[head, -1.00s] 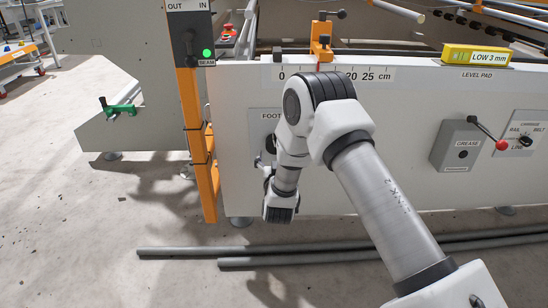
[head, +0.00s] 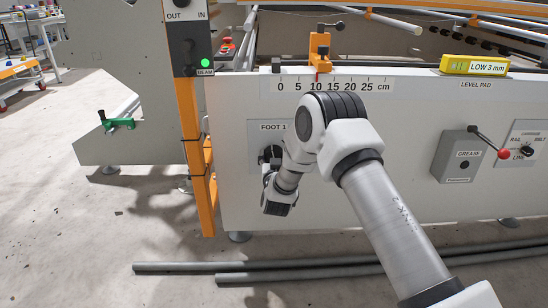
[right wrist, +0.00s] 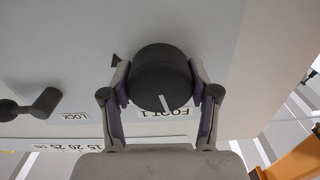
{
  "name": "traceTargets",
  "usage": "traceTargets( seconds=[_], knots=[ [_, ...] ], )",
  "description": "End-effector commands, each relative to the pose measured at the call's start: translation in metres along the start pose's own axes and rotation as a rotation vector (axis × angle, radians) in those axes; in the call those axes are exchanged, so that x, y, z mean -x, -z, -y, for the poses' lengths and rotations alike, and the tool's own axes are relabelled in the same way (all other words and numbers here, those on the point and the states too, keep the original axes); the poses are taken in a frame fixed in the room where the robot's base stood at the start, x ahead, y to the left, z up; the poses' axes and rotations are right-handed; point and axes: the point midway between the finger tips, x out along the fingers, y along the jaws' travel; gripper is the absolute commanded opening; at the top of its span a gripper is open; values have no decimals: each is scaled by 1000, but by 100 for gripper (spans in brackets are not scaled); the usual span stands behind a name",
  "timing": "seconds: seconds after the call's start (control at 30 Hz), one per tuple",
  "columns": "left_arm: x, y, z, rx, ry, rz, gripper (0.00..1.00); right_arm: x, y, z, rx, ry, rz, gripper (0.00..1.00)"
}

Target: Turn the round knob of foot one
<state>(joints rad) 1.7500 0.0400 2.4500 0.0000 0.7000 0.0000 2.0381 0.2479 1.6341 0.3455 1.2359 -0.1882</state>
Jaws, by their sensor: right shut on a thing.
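The round black knob (right wrist: 160,72) of foot one fills the middle of the right wrist view. A short white line marks its face, at the edge toward the FOOT 1 label (right wrist: 163,112). My right gripper (right wrist: 159,80) has one finger on each side of the knob and is closed on it. In the head view, my right arm reaches down to the panel under the FOOT 1 label (head: 273,127), and its wrist largely hides the knob and fingers. My left gripper is not in view.
A black lock lever (right wrist: 45,102) stands out beside the knob. An orange post (head: 198,150) rises left of my right wrist. A yellow level pad (head: 474,65) reads LOW 3 mm. Grey pipes (head: 190,267) lie on the floor.

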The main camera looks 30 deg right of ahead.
Motion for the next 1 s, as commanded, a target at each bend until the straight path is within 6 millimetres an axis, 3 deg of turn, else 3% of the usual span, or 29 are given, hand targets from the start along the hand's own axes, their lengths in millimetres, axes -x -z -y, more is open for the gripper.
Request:
traceTargets(
  seconds=[0.47,1.0],
  knots=[
    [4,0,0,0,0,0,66,0,0,0,-160,0,0,25],
    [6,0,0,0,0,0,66,0,0,0,-650,0,0,25]
  ],
)
